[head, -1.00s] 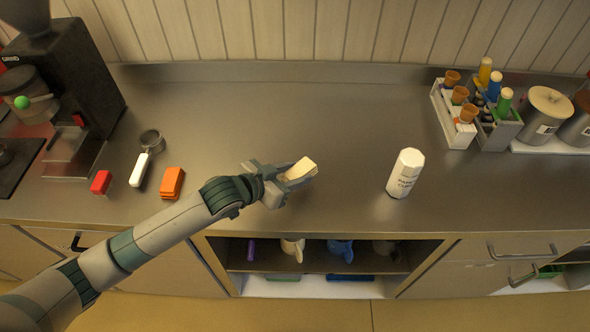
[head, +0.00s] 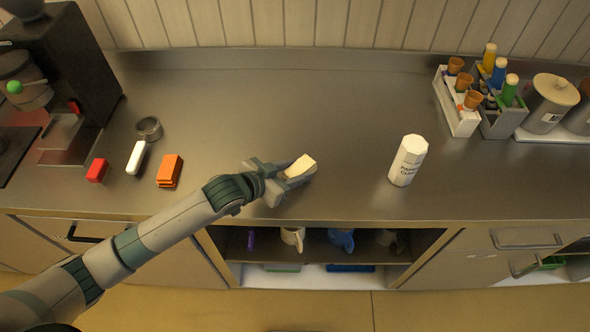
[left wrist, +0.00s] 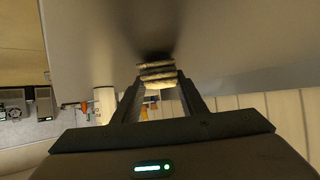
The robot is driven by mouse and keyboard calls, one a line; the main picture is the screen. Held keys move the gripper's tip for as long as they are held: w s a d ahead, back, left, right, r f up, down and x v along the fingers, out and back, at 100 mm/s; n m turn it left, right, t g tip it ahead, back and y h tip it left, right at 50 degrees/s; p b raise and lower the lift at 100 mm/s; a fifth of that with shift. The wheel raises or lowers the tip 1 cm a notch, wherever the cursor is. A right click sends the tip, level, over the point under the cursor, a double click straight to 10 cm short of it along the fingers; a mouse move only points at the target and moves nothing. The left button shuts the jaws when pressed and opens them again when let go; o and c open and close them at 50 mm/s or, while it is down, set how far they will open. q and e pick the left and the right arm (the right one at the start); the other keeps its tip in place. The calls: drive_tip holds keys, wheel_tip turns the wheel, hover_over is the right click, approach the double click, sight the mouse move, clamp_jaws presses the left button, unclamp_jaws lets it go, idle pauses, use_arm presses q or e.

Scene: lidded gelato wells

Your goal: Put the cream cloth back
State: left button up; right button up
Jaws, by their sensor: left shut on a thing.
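The cream cloth (head: 301,164) is a small folded pad between the fingers of my left gripper (head: 290,176). My left gripper is shut on it, over the front part of the steel counter in the head view. In the left wrist view the cloth (left wrist: 157,73) shows as a layered stack between the two fingertips. An orange folded cloth (head: 169,171) and a red folded cloth (head: 97,170) lie on the counter to the left of my gripper. My right gripper is not in view.
A white-handled tool (head: 136,157) lies left, near the black machine (head: 75,75). Racks with cones and bottles (head: 478,100) stand back right. An open shelf (head: 330,250) is below. The middle counter is clear.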

use_arm(q)
drive_tip(key=shift+f, duration=0.4)
idle(0.4)
drive_tip(key=o, duration=1)
drive_tip(key=shift+c, duration=0.2)
drive_tip(key=shift+o, duration=0.7)
drive_tip(key=o, duration=0.4)
drive_tip(key=shift+s+a+r+p, duration=0.4)
drive_tip(key=shift+p, duration=0.05)
drive_tip(key=shift+p+v, duration=2.35)
drive_tip(key=shift+v, duration=0.65)
drive_tip(key=shift+s+a, duration=0.2)
drive_tip(key=shift+s, duration=0.05)
